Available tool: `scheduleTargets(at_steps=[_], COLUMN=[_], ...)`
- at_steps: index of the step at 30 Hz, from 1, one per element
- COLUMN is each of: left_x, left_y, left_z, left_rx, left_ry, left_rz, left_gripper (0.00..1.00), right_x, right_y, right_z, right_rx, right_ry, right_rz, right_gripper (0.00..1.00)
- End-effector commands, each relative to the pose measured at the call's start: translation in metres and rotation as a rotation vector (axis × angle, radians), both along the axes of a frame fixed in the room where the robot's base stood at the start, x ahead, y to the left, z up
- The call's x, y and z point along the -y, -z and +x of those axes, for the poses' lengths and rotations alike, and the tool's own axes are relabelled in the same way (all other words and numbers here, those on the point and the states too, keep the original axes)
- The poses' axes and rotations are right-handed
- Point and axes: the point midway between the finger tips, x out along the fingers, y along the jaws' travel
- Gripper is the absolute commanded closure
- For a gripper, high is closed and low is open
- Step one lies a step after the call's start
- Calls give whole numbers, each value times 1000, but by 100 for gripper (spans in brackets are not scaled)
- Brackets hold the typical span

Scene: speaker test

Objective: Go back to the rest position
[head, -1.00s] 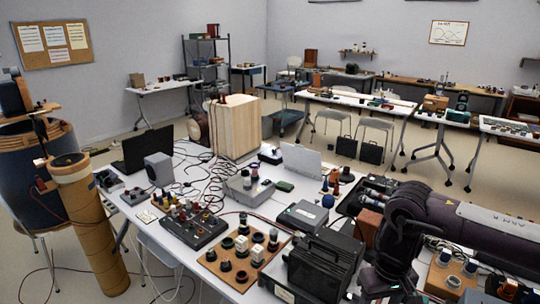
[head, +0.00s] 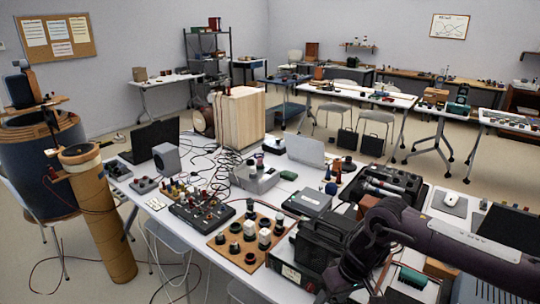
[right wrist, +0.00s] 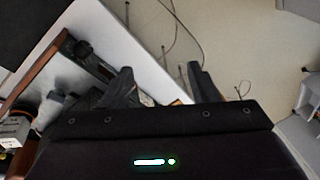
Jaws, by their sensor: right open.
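My right gripper shows in the right wrist view (right wrist: 160,82), with its two dark fingers apart and nothing between them. Below its fingers are a white table edge (right wrist: 150,60) and the pale floor. In the head view my right arm (head: 450,245) comes in from the right edge and bends down at the lower middle. Its gripper is out of that frame or hidden at the bottom. My left arm and left gripper are in neither view.
A white table crowded with equipment stands ahead. A black case-like device (head: 325,245), a wooden board with knobs (head: 238,243) and a black control box (head: 202,212) lie near my right arm. A tall brown cylinder (head: 103,225) stands at left. Bare floor shows beyond the table.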

Motion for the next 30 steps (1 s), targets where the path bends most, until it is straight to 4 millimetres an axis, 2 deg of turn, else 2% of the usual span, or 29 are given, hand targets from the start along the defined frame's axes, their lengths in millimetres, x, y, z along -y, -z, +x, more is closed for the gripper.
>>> scheduleTargets(at_steps=[5, 10, 13, 17, 18, 21, 23, 24, 26, 27, 29, 30], left_x=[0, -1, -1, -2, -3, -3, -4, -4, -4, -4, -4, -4], left_y=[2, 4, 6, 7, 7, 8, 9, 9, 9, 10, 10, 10], left_z=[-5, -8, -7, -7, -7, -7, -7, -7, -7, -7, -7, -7], left_rx=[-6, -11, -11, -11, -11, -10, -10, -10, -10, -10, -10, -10], left_ry=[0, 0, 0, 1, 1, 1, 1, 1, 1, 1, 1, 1], left_rz=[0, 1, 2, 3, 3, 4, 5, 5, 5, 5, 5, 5], left_gripper=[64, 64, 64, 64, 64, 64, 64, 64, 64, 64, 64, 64], right_x=[-49, -97, -107, -95, -86, -59, -43, -32, -16, -6, 8, 18], right_y=[35, 86, 128, 202, 229, 291, 325, 346, 375, 393, 418, 432], right_z=[14, 33, 39, 27, 18, -17, -43, -63, -95, -118, -154, -180], right_rx=[69, 203, 291, 376, 391, 405, 396, 384, 361, 343, 310, 284], right_ry=[-90, -124, -91, -3, 30, 99, 132, 150, 172, 184, 196, 203], right_rz=[157, 342, 405, 402, 381, 305, 252, 215, 158, 123, 67, 31], right_gripper=[46, 46, 46, 46, 46, 46, 46, 46, 46, 46, 46, 46])
